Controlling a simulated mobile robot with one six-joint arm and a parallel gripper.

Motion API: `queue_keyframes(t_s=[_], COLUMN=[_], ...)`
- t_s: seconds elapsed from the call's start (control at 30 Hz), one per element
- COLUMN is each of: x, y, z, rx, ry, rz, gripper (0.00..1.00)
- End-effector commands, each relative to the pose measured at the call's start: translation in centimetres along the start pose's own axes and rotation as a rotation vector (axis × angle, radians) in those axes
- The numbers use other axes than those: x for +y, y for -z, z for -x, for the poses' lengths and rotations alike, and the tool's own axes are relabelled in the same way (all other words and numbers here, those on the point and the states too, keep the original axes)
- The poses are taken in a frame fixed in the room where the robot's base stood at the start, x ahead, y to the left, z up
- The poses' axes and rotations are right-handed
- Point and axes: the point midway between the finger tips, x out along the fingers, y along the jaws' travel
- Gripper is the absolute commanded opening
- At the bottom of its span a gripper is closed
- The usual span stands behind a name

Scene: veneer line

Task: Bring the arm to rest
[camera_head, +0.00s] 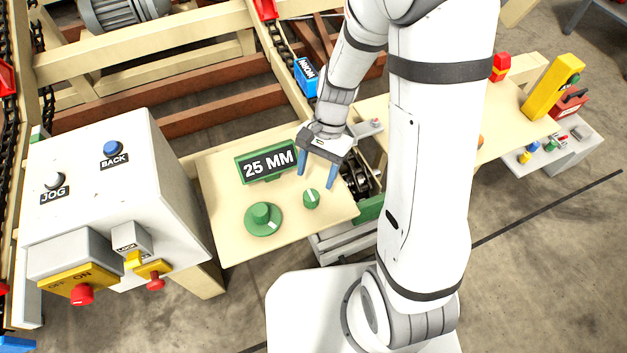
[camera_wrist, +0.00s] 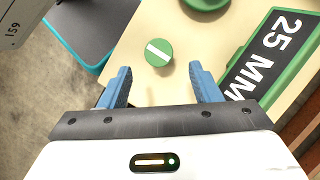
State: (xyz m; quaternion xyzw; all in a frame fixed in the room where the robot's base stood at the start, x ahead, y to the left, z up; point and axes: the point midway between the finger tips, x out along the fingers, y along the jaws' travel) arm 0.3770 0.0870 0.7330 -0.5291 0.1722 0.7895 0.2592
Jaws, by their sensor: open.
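My gripper (camera_head: 317,176) hangs over the right part of a cream panel (camera_head: 225,215), its blue fingers pointing down. The fingers are apart with nothing between them. In the wrist view my gripper (camera_wrist: 158,86) also shows open and empty. A small green knob with a white line (camera_head: 311,198) lies just beyond the fingertips; it shows in the wrist view (camera_wrist: 158,53) ahead of the gap. I cannot tell the exact height of the fingers above the panel, but they appear clear of the knob. My arm's links hide part of the bench behind them.
A larger green dial (camera_head: 263,218) and a green-framed "25 MM" display (camera_head: 268,163) are on the panel. A white control box (camera_head: 115,190) with JOG and BACK buttons stands left. A yellow block (camera_head: 552,88) stands at right. Open concrete floor (camera_head: 545,260) lies at lower right.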

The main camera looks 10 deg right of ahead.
Motion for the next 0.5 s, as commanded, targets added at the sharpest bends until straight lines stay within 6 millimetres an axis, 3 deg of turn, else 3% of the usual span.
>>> queue_keyframes(t_s=[0.13, 0.5], x=[0.03, 0.03], y=[0.02, 0.02], z=[0.90, 0.89], rx=[0.001, 0.000], ry=[0.000, -0.001], rz=[0.000, 0.000], gripper=[0.57, 0.57])
